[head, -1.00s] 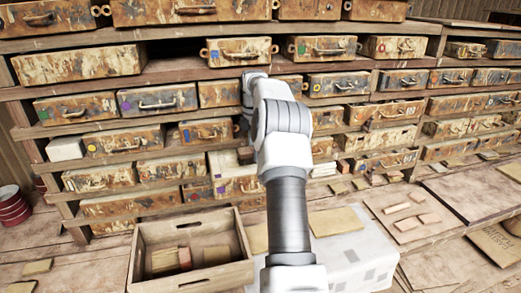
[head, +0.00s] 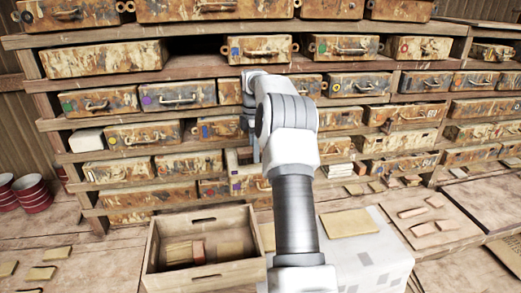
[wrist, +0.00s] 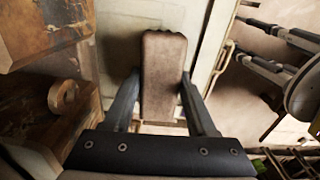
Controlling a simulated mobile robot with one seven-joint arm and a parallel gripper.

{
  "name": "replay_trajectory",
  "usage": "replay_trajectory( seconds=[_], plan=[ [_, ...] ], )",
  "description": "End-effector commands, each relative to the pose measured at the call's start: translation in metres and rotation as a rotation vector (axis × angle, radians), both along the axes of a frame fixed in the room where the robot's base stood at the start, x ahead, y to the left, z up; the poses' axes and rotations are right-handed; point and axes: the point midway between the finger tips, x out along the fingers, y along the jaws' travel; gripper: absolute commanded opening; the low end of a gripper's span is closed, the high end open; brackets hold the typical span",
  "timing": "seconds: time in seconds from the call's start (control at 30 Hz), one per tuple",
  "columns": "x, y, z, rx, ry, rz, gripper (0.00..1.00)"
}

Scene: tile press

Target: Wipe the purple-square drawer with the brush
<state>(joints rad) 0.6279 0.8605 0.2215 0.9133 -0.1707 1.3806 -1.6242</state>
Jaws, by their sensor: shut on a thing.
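A low drawer with a small purple mark (head: 237,187) shows just left of my arm in the head view; the mark looks square, and the drawer seems pulled out with a pale inside. My arm hides its right part. In the wrist view my gripper (wrist: 161,82) is shut on a brown block-like brush (wrist: 163,65), held between both fingers. The brush is over a pale flat surface (wrist: 118,20); I cannot tell if it touches. In the head view the gripper and brush are hidden behind my arm.
Another drawer (head: 178,95) higher up left also has a purple mark. Rusty wood (wrist: 45,35) stands close at the left in the wrist view. A wooden crate (head: 158,245) holding blocks and a pale box (head: 372,258) stand in front of the shelves.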

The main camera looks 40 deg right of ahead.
Motion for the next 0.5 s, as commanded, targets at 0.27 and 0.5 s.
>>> replay_trajectory(
  seconds=[0.27,0.5],
  plan=[
    [0.006,0.013,-0.002,0.004,0.003,0.002,0.13],
    [0.013,0.03,0.0,0.004,0.003,0.005,0.13]
  ],
)
